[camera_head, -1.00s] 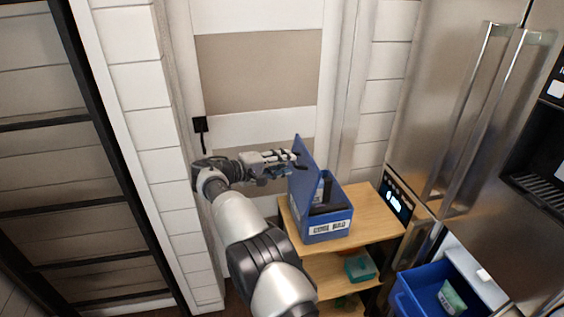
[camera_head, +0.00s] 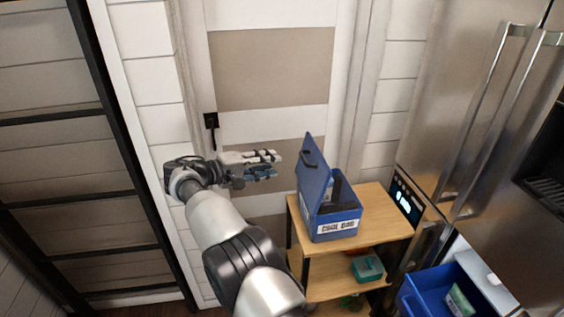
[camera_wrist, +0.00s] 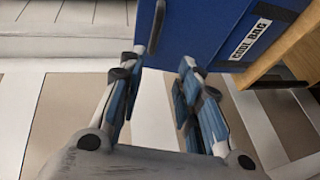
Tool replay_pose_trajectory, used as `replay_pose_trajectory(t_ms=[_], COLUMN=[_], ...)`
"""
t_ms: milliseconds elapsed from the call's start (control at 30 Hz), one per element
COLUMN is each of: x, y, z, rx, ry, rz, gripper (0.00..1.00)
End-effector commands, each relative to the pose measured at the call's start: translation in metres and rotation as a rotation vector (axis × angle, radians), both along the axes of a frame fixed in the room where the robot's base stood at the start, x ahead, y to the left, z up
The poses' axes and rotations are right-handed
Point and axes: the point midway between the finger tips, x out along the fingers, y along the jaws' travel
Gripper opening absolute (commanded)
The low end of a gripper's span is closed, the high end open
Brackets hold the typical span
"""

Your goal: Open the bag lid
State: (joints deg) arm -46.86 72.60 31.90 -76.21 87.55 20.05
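The blue cool bag (camera_head: 336,222) stands on the top of a wooden shelf unit, with a white label on its front. Its blue lid (camera_head: 314,176) is raised on the left side, standing steeply upright, with a dark handle on its outer face. The bag's inside is partly visible and looks dark. My gripper (camera_head: 277,164) is to the left of the lid, apart from it and empty. In the wrist view my gripper's fingers (camera_wrist: 160,72) are spread with a gap between them, and the blue bag (camera_wrist: 215,30) shows beyond them.
The wooden shelf (camera_head: 385,212) has a teal box (camera_head: 367,268) on a lower level. A blue bin (camera_head: 436,297) stands at the lower right. A steel fridge (camera_head: 470,120) is on the right. A door with a black handle (camera_head: 211,122) is behind my arm.

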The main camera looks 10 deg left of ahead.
Motion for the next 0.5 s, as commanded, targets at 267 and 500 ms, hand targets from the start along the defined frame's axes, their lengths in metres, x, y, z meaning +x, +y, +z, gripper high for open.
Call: replay_pose_trajectory(t_ms=[267, 500], x=[-0.018, -0.019], y=[0.018, 0.018], z=[0.006, 0.006], rx=[-0.001, -0.001], ry=[0.001, 0.001], rz=[0.000, 0.000], gripper=[0.32, 0.32])
